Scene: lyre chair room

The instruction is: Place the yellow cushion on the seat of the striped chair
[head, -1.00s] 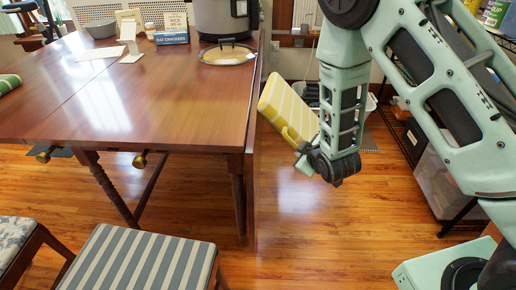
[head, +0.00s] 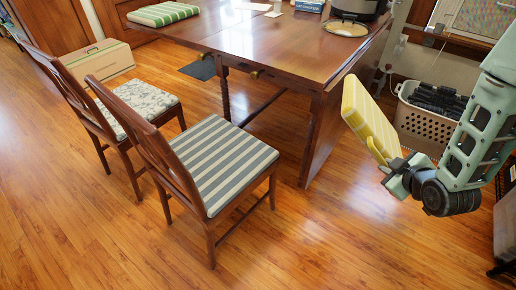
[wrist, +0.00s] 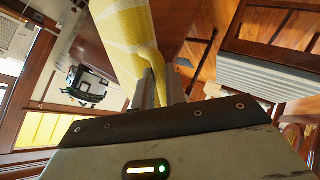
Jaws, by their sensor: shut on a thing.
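The yellow cushion (head: 368,120) has pale stripes and is held tilted, nearly on edge, in the air to the right of the table. My gripper (head: 390,165) is shut on its lower edge. In the wrist view the cushion (wrist: 125,40) rises from between the fingers (wrist: 158,88). The striped chair (head: 172,165) stands left of my gripper, in front of the table. Its seat (head: 222,160) has grey-blue and cream stripes and is bare. The seat also shows at the right of the wrist view (wrist: 255,75).
The wooden table (head: 285,50) stands between the chairs and a basket (head: 425,125) with dark contents. A floral-seated chair (head: 140,105) is left of the striped one. A green striped cushion (head: 163,13) lies on the table. Floor between my gripper and the striped chair is clear.

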